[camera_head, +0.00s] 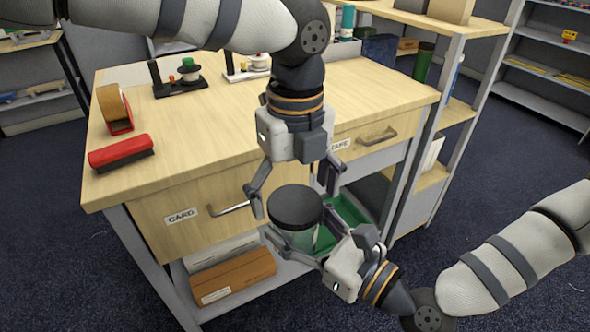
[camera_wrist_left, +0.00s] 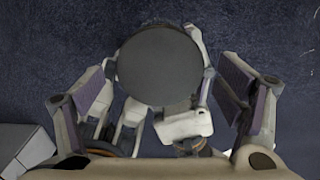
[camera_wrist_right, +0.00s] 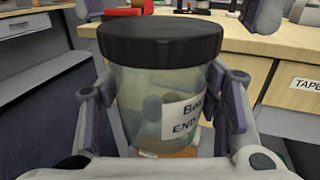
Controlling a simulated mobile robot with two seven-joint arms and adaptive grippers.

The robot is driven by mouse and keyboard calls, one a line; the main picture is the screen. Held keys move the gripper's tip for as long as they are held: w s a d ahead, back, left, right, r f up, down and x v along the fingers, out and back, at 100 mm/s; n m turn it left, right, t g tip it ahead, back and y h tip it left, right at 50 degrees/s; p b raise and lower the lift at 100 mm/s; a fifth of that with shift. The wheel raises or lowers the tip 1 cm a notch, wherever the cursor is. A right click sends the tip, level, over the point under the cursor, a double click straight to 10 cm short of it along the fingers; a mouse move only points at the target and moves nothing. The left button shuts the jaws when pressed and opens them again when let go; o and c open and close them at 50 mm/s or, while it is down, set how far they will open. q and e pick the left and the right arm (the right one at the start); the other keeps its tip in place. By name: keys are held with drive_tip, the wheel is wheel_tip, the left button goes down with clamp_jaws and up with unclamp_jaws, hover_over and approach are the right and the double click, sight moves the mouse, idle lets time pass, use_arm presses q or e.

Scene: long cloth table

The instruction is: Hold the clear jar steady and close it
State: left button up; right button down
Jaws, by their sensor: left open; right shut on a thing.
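The clear jar (camera_head: 300,239) is upright in front of the workbench, with a dark round lid (camera_head: 295,206) on its top. In the right wrist view the jar (camera_wrist_right: 145,100) has several rounded items inside and a white, partly hidden label; the lid (camera_wrist_right: 160,40) sits level over its mouth. I cannot tell how tight the lid is. My right gripper (camera_head: 312,243) is shut on the jar's sides. My left gripper (camera_head: 294,194) points down above the lid, open, with its fingers on either side. In the left wrist view the lid (camera_wrist_left: 160,65) lies between the fingers, apart from them.
Drawers marked CARD and TAPE face me. A green tray (camera_head: 350,212) and a brown box (camera_head: 232,277) sit on the lower shelf behind the jar.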

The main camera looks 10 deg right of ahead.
use_arm(q)
drive_tip(key=shift+f, duration=0.25)
